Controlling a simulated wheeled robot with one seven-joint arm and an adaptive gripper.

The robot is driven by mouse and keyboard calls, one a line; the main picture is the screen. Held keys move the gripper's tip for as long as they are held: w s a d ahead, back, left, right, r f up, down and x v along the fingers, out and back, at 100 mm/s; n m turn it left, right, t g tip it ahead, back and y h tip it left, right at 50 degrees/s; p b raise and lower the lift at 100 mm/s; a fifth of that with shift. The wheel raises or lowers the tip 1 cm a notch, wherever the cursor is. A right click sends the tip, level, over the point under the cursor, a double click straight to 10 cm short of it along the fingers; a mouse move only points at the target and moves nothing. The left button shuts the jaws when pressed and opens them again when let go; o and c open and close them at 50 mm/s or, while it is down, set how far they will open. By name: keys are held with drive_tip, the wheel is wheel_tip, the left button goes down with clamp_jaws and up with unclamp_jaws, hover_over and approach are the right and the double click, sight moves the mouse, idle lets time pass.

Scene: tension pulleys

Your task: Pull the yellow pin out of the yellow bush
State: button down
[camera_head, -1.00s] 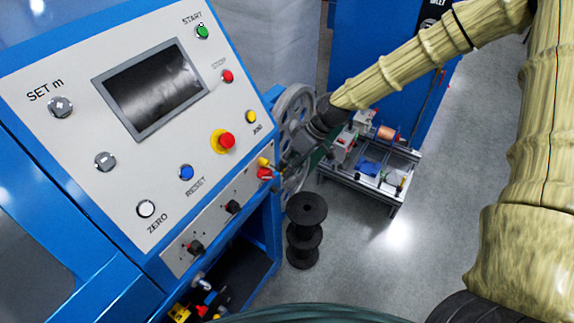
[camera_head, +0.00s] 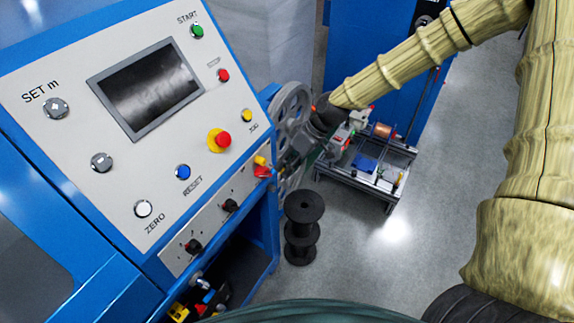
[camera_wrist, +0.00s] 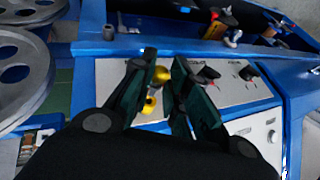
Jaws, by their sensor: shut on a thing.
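In the wrist view the two dark green fingers of my gripper (camera_wrist: 163,66) are closed in around a yellow rounded piece, which I take to be the yellow pin (camera_wrist: 161,74). A second yellow piece (camera_wrist: 149,104), possibly the yellow bush, shows lower between the fingers; whether pin and bush still touch is unclear. In the head view my gripper (camera_head: 285,161) is small and dark, at the right edge of the control panel. A small yellow part (camera_head: 260,160) shows there beside a red one (camera_head: 262,172); the fingertips are hard to make out.
The blue machine's control panel (camera_head: 65,147) carries buttons, a screen and a red stop knob (camera_head: 223,139). Grey pulley wheels (camera_head: 291,108) stand close behind my gripper. A black spool stack (camera_head: 302,228) stands on the floor, with a wheeled frame (camera_head: 372,172) to its right.

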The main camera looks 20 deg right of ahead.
drive_tip(key=shift+s, duration=0.1)
drive_tip(key=shift+s+d+p, duration=0.8)
drive_tip(key=shift+s+d, duration=0.45)
drive_tip(key=shift+s, duration=0.25)
drive_tip(key=a+f+m+t+b, duration=0.1)
drive_tip(key=a+f+m+b, duration=0.2)
drive_tip(key=f+b, duration=0.2)
drive_tip(key=a+f+m+t+h+b, duration=0.1)
drive_tip(key=a+f+b, duration=0.3)
drive_tip(key=f, duration=0.7)
drive_tip(key=shift+s+f+m+t+b, duration=0.4)
drive_tip(key=shift+m+b, duration=0.5)
